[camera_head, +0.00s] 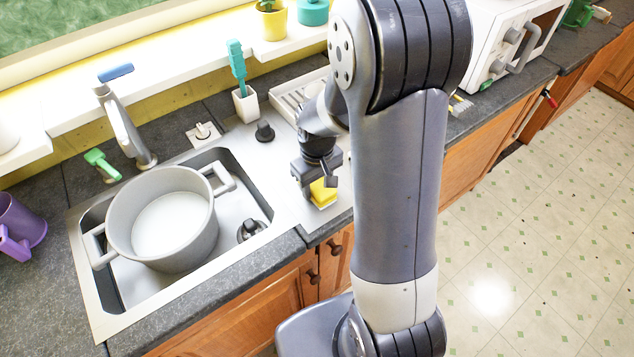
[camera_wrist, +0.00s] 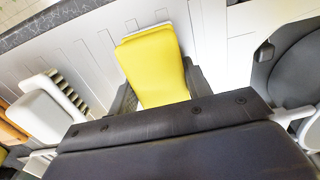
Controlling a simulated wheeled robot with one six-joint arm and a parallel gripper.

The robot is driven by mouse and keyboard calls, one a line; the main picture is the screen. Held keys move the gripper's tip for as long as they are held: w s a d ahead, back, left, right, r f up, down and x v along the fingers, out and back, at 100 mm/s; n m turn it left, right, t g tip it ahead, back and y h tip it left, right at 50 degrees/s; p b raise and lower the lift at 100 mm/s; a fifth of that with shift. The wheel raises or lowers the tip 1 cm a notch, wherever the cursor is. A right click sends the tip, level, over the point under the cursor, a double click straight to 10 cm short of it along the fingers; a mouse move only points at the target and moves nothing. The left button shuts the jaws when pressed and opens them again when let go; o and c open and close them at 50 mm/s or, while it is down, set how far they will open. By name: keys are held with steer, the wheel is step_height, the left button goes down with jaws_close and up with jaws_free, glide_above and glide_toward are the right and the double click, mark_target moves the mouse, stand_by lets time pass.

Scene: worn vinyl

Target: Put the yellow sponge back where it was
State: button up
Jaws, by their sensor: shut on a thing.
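The yellow sponge (camera_head: 323,194) is at my gripper (camera_head: 318,183), over the light metal drainboard (camera_head: 283,203) right of the sink. In the wrist view the yellow sponge (camera_wrist: 156,69) stands out between the two dark fingers of my gripper (camera_wrist: 152,95). My gripper is shut on it. Whether the sponge touches the drainboard or hangs just above it, I cannot tell. My arm hides part of the counter behind and to the right of it.
A grey pot (camera_head: 164,221) sits in the sink (camera_head: 97,301). A white holder (camera_head: 245,104) with a teal brush (camera_head: 237,62) stands behind the drainboard, beside a white rack (camera_head: 290,95). A microwave (camera_head: 503,35) stands at the far right.

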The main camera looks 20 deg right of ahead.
mark_target(317, 182)
steer(key=shift+f, duration=0.25)
steer(key=o, duration=0.9)
steer(key=shift+r, duration=0.1)
step_height(317, 182, up, 12)
steer(key=shift+r+b, duration=0.2)
steer(key=shift+b, duration=0.1)
